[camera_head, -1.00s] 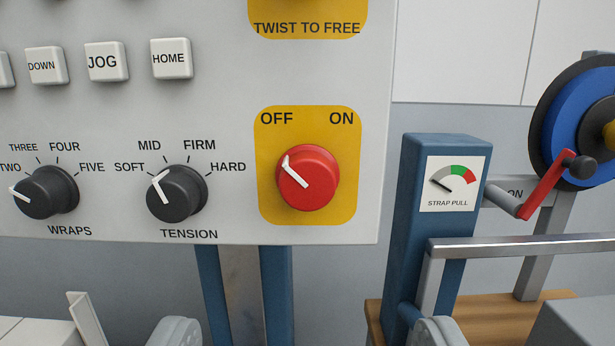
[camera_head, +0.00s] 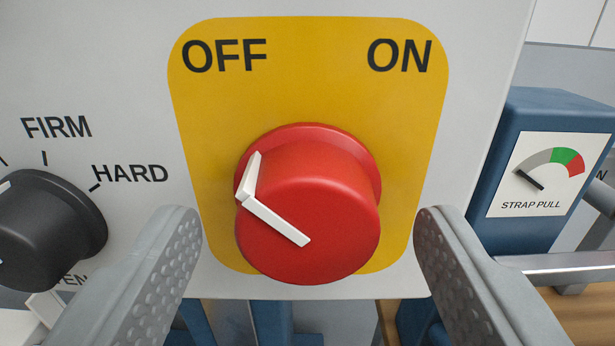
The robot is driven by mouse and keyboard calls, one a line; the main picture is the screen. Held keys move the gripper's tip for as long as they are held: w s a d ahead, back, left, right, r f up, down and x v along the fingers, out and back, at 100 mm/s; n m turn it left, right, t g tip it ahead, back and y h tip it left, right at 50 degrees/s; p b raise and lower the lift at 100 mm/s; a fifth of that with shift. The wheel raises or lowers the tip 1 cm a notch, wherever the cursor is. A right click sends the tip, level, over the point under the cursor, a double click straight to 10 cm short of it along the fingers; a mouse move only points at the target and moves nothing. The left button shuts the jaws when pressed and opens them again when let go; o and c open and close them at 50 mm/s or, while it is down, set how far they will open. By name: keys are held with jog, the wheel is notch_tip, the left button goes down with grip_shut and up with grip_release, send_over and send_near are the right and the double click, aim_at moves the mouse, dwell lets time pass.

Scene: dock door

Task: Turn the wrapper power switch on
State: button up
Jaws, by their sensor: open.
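The wrapper power switch (camera_head: 325,225) is a red round knob on a yellow plate (camera_head: 310,85) marked OFF at the upper left and ON at the upper right. Its white pointer line (camera_head: 272,215) points up and left, toward OFF. My gripper (camera_head: 308,225) is open. One grey ridged finger stands left of the knob and the other right of it, with a clear gap on both sides in the picture. I see no contact with the knob.
A black tension knob (camera_head: 45,230) sits close on the left, beside my left finger. A blue post with a strap pull gauge (camera_head: 549,172) stands at the right, behind my right finger.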

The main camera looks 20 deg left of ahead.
jog(key=shift+w+a, duration=0.15)
jog(key=shift+w, duration=0.4)
jog(key=shift+c, duration=0.3)
jog(key=c, duration=0.9)
jog(key=shift+c, duration=0.2)
